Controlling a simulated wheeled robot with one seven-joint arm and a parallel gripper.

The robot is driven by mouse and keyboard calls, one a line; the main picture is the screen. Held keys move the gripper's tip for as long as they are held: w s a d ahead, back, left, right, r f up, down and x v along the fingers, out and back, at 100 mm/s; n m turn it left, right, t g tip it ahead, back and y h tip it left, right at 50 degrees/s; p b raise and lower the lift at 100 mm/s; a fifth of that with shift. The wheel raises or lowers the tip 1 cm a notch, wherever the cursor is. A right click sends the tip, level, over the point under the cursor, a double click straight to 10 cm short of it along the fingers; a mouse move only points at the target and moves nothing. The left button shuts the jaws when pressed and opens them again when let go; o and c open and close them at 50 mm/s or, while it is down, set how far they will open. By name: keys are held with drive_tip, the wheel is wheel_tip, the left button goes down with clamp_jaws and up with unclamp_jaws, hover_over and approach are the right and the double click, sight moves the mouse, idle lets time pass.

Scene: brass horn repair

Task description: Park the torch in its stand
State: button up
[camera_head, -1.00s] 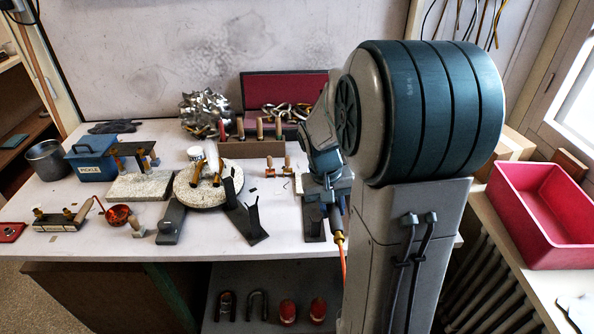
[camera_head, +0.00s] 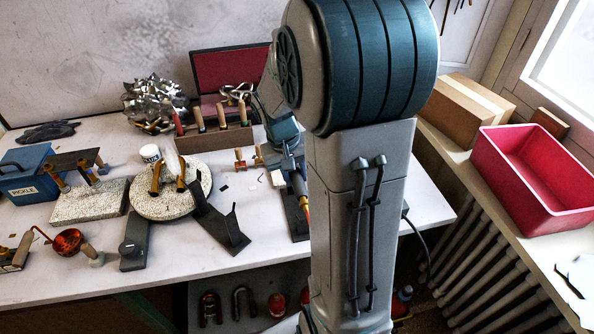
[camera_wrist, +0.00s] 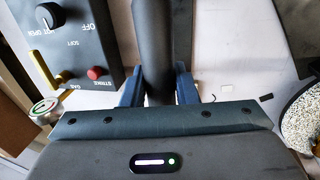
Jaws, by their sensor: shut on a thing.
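My gripper (camera_wrist: 157,95) is shut on the torch (camera_wrist: 152,40), a dark cylinder between the two blue fingers in the wrist view. In the head view a blue and brass part of the torch (camera_head: 302,192) shows below my wrist, over the right part of the bench; the fingertips are hidden there. A dark grey bracket with upright prongs (camera_head: 222,228), which looks like the torch stand, sits on the bench to the left of the torch, apart from it. I cannot tell the torch's exact height above the bench.
A dark control box (camera_wrist: 72,45) with a knob and red button is close left of the torch in the wrist view. A round speckled turntable (camera_head: 160,207), a wooden tool rack (camera_head: 222,139) and a blue pickle box (camera_head: 25,178) stand on the bench. A pink bin (camera_head: 535,180) is right.

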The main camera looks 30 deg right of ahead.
drive_tip(key=shift+f+b, duration=2)
drive_tip(key=shift+f, duration=0.85)
drive_tip(key=shift+s+f, duration=0.1)
drive_tip(key=o, duration=1.5)
drive_tip(key=shift+o, duration=0.2)
drive_tip(key=shift+r+p, duration=3)
drive_tip(key=shift+r, duration=1.1)
drive_tip(key=shift+f, duration=0.1)
